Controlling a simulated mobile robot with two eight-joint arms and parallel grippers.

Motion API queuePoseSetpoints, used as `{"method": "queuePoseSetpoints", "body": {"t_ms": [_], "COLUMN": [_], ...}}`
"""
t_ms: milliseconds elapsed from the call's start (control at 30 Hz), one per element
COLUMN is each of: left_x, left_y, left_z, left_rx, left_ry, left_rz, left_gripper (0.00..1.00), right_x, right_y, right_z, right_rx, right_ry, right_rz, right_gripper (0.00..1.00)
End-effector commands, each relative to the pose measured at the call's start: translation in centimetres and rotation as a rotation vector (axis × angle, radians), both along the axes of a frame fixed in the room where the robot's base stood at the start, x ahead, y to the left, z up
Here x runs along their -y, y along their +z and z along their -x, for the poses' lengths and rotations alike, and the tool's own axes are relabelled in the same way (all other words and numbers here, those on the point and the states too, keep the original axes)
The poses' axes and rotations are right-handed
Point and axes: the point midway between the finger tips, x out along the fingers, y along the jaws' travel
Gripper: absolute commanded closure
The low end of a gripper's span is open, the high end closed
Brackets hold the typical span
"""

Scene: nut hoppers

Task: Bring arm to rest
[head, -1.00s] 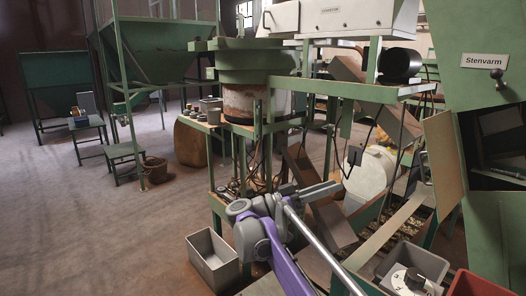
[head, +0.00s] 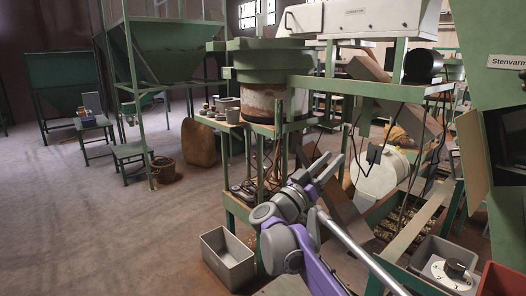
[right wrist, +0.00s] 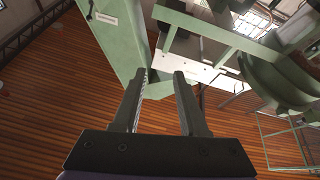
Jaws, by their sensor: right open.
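My right gripper (head: 333,161) is in the lower middle of the head view, on a purple and grey arm that comes in from the bottom. Its two grey fingers point up and to the right, in front of the green machine frame. In the right wrist view the same gripper (right wrist: 161,76) has its two dark fingers apart, with nothing between them. Behind them show a green panel and a wooden slatted surface. My left gripper is not in view.
A green machine frame with a rusty drum (head: 262,98) stands behind my right gripper. A grey bin (head: 228,262) is on the floor to its left. At the right are a grey tray (head: 455,254) and a red bin (head: 500,282). The floor at left is mostly clear.

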Motion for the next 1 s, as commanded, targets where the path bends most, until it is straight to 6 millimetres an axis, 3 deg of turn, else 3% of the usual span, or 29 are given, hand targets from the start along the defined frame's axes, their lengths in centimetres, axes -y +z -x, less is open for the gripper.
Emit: {"method": "queuePoseSetpoints", "body": {"t_ms": [133,267,367,467,600,800,900,1000], "left_x": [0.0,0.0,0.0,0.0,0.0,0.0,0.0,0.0], "left_y": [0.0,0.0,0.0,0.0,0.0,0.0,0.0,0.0], "left_z": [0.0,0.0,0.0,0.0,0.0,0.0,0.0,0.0], "left_rx": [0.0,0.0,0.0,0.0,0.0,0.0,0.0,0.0], "left_ry": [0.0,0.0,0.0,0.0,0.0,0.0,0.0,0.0], "left_rz": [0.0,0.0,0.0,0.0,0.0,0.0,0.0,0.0], "left_gripper": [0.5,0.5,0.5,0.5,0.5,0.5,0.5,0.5], "right_x": [-1.3,-3.4,-4.9,-5.9,-5.8,-3.5,-2.0,-0.7], "right_y": [0.7,-1.6,-5.5,-11.0,-19.6,-30.6,-35.0,-38.0], "right_z": [0.1,1.8,4.4,8.2,14.8,25.1,29.9,33.7], "right_rx": [-0.008,-0.108,-0.244,-0.419,-0.686,-1.014,-1.137,-1.224], "right_ry": [0.333,0.632,0.817,0.949,1.021,0.935,0.846,0.755], "right_rz": [0.021,-0.009,-0.07,-0.164,-0.331,-0.578,-0.687,-0.771], "right_gripper": [0.58,0.58,0.58,0.58,0.58,0.58,0.58,0.58]}}
